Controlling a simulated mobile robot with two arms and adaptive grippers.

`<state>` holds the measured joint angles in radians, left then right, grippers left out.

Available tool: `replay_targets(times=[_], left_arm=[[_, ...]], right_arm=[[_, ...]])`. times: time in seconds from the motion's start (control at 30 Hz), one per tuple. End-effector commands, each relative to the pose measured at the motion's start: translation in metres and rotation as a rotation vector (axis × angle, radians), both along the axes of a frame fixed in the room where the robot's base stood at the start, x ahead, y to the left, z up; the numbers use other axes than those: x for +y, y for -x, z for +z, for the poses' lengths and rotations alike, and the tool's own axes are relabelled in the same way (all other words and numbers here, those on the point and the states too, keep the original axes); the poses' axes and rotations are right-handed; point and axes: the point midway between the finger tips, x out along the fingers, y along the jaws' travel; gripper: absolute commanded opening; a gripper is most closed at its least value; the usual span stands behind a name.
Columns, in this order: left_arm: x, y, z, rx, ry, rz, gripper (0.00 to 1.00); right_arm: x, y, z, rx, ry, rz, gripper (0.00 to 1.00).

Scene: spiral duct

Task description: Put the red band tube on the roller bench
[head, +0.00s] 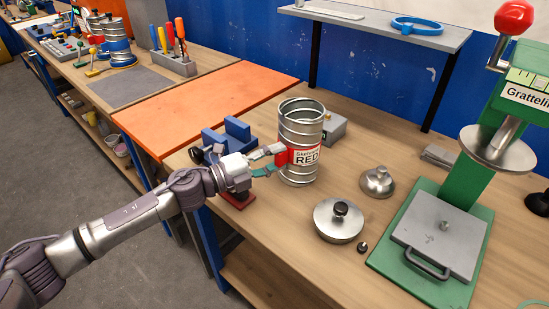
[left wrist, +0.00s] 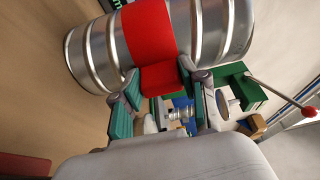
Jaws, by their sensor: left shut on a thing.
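The red band tube (head: 301,112) is a ribbed silver duct, upright on or just above the wooden bench; I cannot tell whether its base touches. Its red band carries a white label reading "RED". My left gripper (head: 268,160) reaches it from the left and is shut on the red block on the band. In the left wrist view the red block (left wrist: 160,78) sits between the teal fingertips, with the tube (left wrist: 90,55) across the top. A blue stand with upright blocks (head: 236,130), possibly the roller bench, is behind my gripper and partly hidden. My right gripper is out of view.
Lidded metal pieces (head: 338,221) and (head: 377,182) lie right of the tube. A green press (head: 447,190) with a red knob stands at the right. A grey box (head: 334,129) is behind the tube. An orange mat (head: 215,100) lies at the back left.

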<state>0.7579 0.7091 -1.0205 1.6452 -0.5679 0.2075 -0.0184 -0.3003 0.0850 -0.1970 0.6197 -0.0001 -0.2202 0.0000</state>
Motion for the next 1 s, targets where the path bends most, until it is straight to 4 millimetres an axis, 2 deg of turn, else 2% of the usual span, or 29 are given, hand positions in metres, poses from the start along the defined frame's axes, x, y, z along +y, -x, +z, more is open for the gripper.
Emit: replay_targets(times=[0.13,0.17,0.3,0.67,0.87,1.0], left_arm=[[0.000,0.000,-0.002,-0.001,0.002,0.000,0.00],[0.000,0.000,-0.004,0.001,0.001,0.000,0.45],[0.000,0.000,-0.003,0.001,0.000,0.000,0.68],[0.000,0.000,0.002,-0.001,-0.001,0.000,0.68],[0.025,0.016,-0.003,0.003,-0.003,0.003,0.68],[0.051,0.034,-0.004,0.001,-0.004,0.002,0.68]], right_arm=[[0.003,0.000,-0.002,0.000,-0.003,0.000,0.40],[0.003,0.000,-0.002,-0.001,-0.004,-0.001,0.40],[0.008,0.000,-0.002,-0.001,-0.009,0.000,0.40],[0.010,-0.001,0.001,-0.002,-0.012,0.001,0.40],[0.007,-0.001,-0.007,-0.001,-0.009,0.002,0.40],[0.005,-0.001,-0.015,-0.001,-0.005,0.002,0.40]])
